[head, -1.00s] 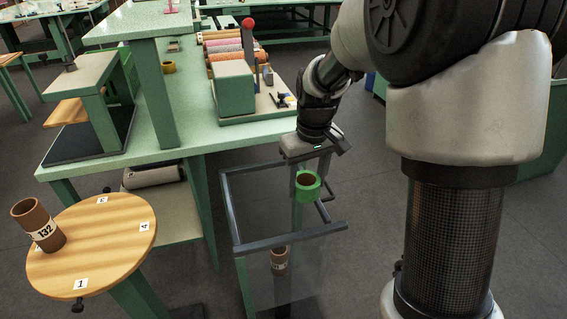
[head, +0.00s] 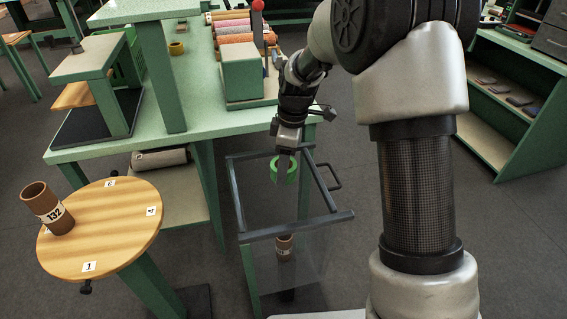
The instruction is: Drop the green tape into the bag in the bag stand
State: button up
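The green tape (head: 291,174) is a ring-shaped roll held at the end of my gripper (head: 284,168), which points down and is shut on it. The tape shows over the far part of the bag stand's top opening. The bag stand (head: 290,229) has a dark grey rectangular top frame on green legs. A clear, see-through bag (head: 300,262) hangs inside the frame. A brown tube with a label (head: 285,248) shows low down through the bag. The exact height of the tape above the frame is hard to judge.
A green workbench (head: 185,135) with coloured rolls (head: 236,38) lies behind the stand. A green shelf unit (head: 500,110) stands at the right.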

aim_at(292, 165)
jog(key=shift+f+b, duration=0.8)
jog(key=shift+f, duration=0.8)
jog(key=o, duration=1.1)
jog(key=shift+o, duration=0.2)
jog(key=shift+r, duration=0.15)
notch_tip(292, 165, up, 17)
jog(key=d+p, duration=0.2)
jog(key=p, duration=0.1)
jog(key=shift+s+p, duration=0.2)
jog(key=shift+p, duration=0.15)
